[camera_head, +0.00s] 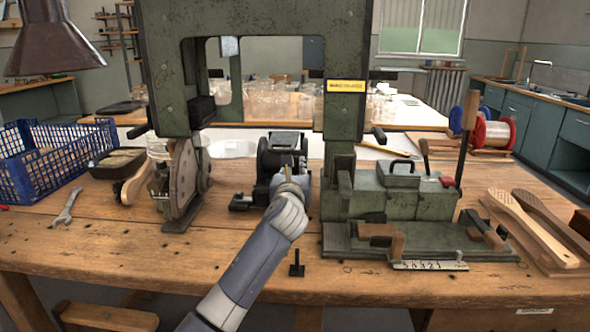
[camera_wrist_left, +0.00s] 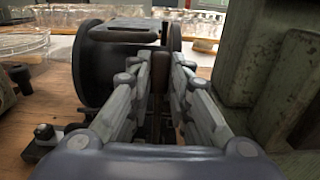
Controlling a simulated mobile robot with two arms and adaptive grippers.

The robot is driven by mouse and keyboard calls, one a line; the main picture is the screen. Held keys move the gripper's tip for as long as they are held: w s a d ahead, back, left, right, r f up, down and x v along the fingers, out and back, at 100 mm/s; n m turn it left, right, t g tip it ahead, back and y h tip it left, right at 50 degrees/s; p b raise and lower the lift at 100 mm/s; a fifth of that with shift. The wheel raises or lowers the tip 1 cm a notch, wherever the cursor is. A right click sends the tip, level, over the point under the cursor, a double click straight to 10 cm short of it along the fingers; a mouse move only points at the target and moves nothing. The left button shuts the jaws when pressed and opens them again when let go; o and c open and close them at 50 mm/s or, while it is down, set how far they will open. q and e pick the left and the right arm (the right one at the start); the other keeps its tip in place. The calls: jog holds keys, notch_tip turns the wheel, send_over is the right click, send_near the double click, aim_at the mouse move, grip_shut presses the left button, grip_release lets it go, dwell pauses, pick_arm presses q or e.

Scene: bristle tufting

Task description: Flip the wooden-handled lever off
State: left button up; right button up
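My left gripper (camera_head: 288,185) reaches over the bench from the front to a small black machine (camera_head: 283,150) in the middle. In the left wrist view its two grey fingers (camera_wrist_left: 161,75) lie on either side of an upright brown lever handle (camera_wrist_left: 160,66), which fills the gap between them. The tip of this handle (camera_head: 287,172) shows at the fingertips in the head view; its lower part is hidden. A second, taller lever with a wooden handle (camera_head: 469,112) stands upright at the right of the green machine (camera_head: 400,205), away from my gripper. My right gripper is not in view.
The green machine frame (camera_head: 345,100) rises close on the right of my left gripper. A grinding wheel (camera_head: 184,180) stands to its left. A wrench (camera_head: 66,207), a blue crate (camera_head: 40,160) and wooden brush bodies (camera_head: 530,225) lie further out.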

pick_arm(q)
grip_shut()
jog(key=shift+s+f+b, duration=0.2)
jog(key=shift+f+b, duration=0.1)
jog(key=shift+b, duration=0.3)
jog(key=shift+s+r+t+b, duration=0.1)
jog(key=shift+s+t+b, duration=0.3)
jog(key=shift+t+b, duration=0.25)
jog(key=o, duration=0.8)
grip_release()
jog(key=shift+c, duration=0.2)
jog(key=shift+s, duration=0.1)
